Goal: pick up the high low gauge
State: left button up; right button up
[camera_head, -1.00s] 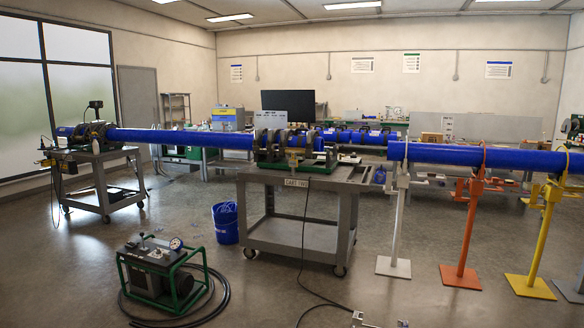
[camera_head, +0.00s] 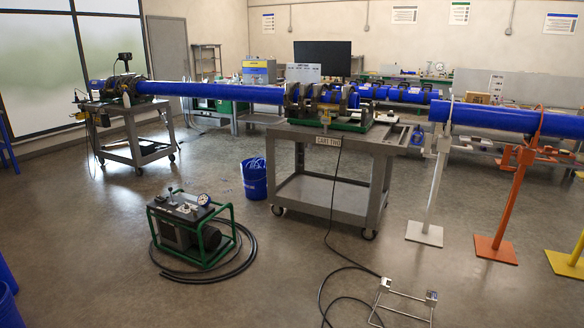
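I cannot pick out the high low gauge in this view; several small items on the far benches are too small to identify. The cart marked CART TWO (camera_head: 325,205) stands in the middle and carries a clamp machine (camera_head: 325,100) with a blue pipe (camera_head: 215,91) running into it from the left. Neither of my grippers shows in the head view.
A green-framed pump unit (camera_head: 192,228) with a coiled hose is on the floor at the front left. A blue bucket (camera_head: 254,180) stands beside the cart. A metal frame (camera_head: 403,305) and cables lie at the front. Pipe stands (camera_head: 432,195) are at right.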

aim_at(326, 119)
jog(key=i+l+z, duration=0.15)
jog(key=i, duration=1.05)
jog(key=i+z, duration=0.15)
jog(key=i, duration=1.05)
jog(key=i+j+z, duration=0.15)
jog(key=i, duration=1.05)
